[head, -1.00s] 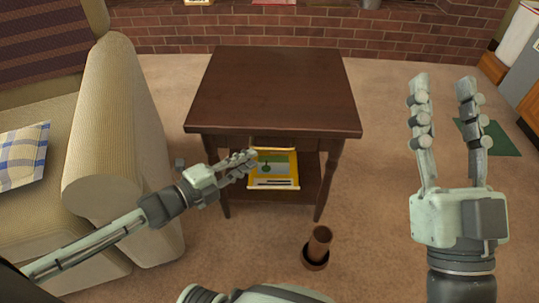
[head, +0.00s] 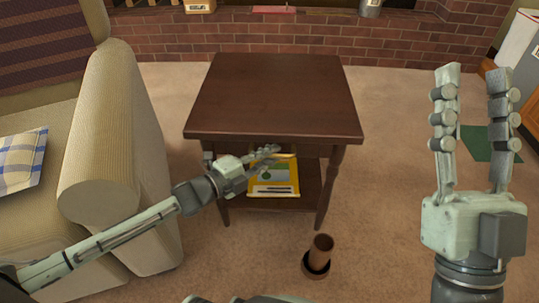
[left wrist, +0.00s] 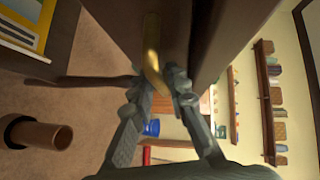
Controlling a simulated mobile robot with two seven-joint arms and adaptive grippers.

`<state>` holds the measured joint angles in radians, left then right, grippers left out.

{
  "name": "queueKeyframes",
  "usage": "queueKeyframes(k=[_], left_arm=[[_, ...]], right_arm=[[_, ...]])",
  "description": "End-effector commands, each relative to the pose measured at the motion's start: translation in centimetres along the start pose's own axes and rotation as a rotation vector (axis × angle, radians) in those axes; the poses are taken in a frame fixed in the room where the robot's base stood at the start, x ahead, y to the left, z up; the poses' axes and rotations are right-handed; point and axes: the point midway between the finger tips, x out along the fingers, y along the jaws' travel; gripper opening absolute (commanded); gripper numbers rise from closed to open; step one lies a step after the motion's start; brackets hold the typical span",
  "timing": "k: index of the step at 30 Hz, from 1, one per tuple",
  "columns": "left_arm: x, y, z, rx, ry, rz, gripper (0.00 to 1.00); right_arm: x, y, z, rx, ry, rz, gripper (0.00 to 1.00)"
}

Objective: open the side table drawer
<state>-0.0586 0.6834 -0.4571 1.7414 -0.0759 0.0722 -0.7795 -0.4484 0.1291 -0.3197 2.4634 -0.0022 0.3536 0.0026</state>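The dark wooden side table (head: 272,95) stands in the middle of the head view. Its drawer front is mostly hidden under the tabletop's edge. A thin golden drawer handle (head: 287,156) shows just beyond my left fingertips. In the left wrist view the handle (left wrist: 152,55) runs lengthwise, with its near end between my left gripper's (left wrist: 160,82) two fingertips. I cannot tell whether the fingers press on it. In the head view my left gripper (head: 268,154) is below the tabletop's front edge. My right gripper (head: 474,80) is open and empty, right of the table.
A yellow-framed book (head: 272,180) lies on the table's lower shelf. A beige armchair (head: 105,180) stands close on the left, beneath my left arm. A brown cylindrical pot (head: 318,255) is on the carpet in front.

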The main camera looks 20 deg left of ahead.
Motion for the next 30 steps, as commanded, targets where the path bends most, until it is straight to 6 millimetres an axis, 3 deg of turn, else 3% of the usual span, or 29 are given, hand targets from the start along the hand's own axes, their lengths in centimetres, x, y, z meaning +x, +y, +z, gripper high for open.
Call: queueKeyframes(k=[3,19,30], left_arm=[[0.0,0.0,0.0,0.000,0.000,0.000,0.00],[-0.5,0.0,-0.4,-0.001,0.000,0.001,0.00],[-4.8,1.0,-4.7,-0.005,-0.001,0.005,0.00]], right_arm=[[0.0,0.0,0.0,0.000,0.000,0.000,0.40],[0.2,0.0,0.3,0.001,-0.025,0.000,0.40],[-0.9,-1.0,5.5,0.025,-0.416,-0.008,0.40]])
